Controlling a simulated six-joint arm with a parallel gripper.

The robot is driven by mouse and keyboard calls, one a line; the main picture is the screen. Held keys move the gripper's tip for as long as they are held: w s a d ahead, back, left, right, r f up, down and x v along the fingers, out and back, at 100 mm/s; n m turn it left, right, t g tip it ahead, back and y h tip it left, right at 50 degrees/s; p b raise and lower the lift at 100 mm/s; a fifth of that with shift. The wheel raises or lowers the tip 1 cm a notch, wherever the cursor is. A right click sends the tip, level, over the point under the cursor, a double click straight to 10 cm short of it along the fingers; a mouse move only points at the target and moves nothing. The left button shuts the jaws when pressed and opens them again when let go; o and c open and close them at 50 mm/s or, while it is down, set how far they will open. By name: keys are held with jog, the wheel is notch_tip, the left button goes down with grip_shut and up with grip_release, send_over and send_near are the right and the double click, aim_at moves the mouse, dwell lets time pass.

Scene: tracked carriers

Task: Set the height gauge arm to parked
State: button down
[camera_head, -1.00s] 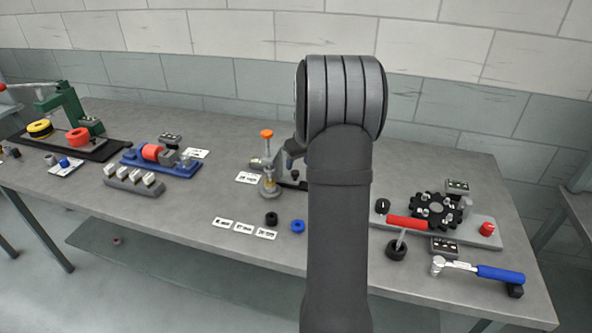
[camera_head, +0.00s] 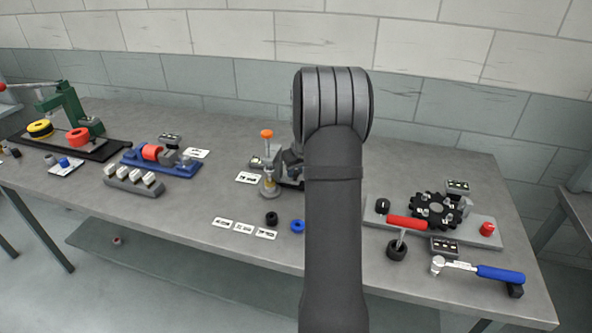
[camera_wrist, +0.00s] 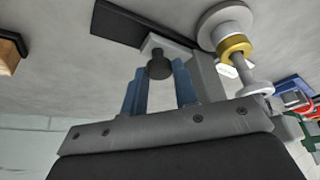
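In the wrist view, my gripper (camera_wrist: 158,74) has its two blue fingers apart. A dark round knob (camera_wrist: 159,64) on a pale bracket (camera_wrist: 176,44) shows between and just beyond the fingertips; I cannot tell whether they touch it. This seems to be part of the height gauge. Beside it stands an upright post with a brass collar (camera_wrist: 236,46) on a round base. In the head view, the orange-topped post (camera_head: 267,150) stands just left of my gripper. My own arm hides most of the gauge there, so the gauge arm's setting cannot be read.
A white label card (camera_head: 249,178) lies left of the post. A black ring (camera_head: 271,218) and a blue ring (camera_head: 298,226) lie in front. A blue fixture (camera_head: 160,160) stands left.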

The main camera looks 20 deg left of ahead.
jog(key=d, duration=1.1)
jog(key=shift+d, duration=0.25)
jog(key=c, duration=1.1)
grip_release()
jog(key=shift+d, duration=0.1)
jog(key=shift+c, duration=0.2)
jog(key=shift+r, duration=0.2)
jog(key=v, duration=1.7)
